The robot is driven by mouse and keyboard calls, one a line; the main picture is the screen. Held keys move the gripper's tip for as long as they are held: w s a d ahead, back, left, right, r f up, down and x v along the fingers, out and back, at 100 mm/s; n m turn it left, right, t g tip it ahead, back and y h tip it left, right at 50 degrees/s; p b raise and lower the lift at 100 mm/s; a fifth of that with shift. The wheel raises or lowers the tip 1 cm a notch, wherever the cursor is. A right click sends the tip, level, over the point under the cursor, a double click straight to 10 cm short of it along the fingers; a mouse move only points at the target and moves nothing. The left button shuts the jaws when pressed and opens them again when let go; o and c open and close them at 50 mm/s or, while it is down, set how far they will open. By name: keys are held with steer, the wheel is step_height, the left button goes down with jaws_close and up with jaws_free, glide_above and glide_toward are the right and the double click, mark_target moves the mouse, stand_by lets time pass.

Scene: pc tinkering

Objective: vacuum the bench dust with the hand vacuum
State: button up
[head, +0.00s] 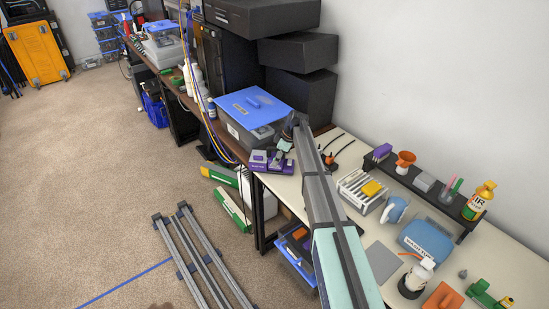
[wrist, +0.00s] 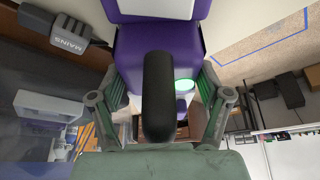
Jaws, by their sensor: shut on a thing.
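In the wrist view my gripper (wrist: 160,92) has a finger on each side of a purple body with a black handle (wrist: 158,95) and a lit green spot, which I take to be the hand vacuum (wrist: 128,55). The gripper is shut on it. In the head view my gripper (head: 289,132) is at the bench's far left end, beside the blue-lidded box, and small purple and grey pieces (head: 259,160) show just left of it. I cannot tell from there which piece is the held vacuum. No dust can be made out on the pale bench (head: 347,225).
A grey block marked MAINS (wrist: 62,29) lies near the vacuum in the wrist view. The blue-lidded box (head: 250,106) stands behind my gripper. A white rack (head: 361,192), blue case (head: 427,240), dark shelf (head: 425,191) and bottles crowd the bench's right.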

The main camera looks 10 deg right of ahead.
mark_target(257, 156)
steer(key=shift+a+f, duration=0.1)
steer(key=shift+w+a+f+b, duration=0.1)
steer(key=shift+w+a+b, duration=0.25)
steer(key=shift+a, duration=1.05)
steer(key=shift+w+a+r+b, duration=0.1)
steer(key=shift+w+a, duration=0.35)
steer(key=shift+a, duration=0.9)
steer(key=shift+w+a+f+b, duration=0.1)
steer(key=shift+w+a+b, duration=0.25)
steer(key=shift+a, duration=1.05)
steer(key=shift+d, duration=0.1)
steer(key=shift+s+d+f+b, duration=0.15)
steer(key=shift+s+d, duration=0.3)
steer(key=shift+d, duration=1)
steer(key=shift+s+d+b, duration=0.25)
steer(key=shift+s+d, duration=0.2)
steer(key=shift+d, duration=0.95)
steer(key=shift+s+d+f+b, duration=0.15)
steer(key=shift+s+d, duration=0.3)
steer(key=shift+d, duration=1)
steer(key=shift+r, duration=0.1)
steer(key=shift+c, duration=0.8)
steer(key=shift+w+r, duration=0.2)
steer(key=shift+r, duration=0.4)
steer(key=shift+a+r+p, duration=0.15)
steer(key=shift+r+p, duration=0.7)
steer(key=shift+r, duration=2.25)
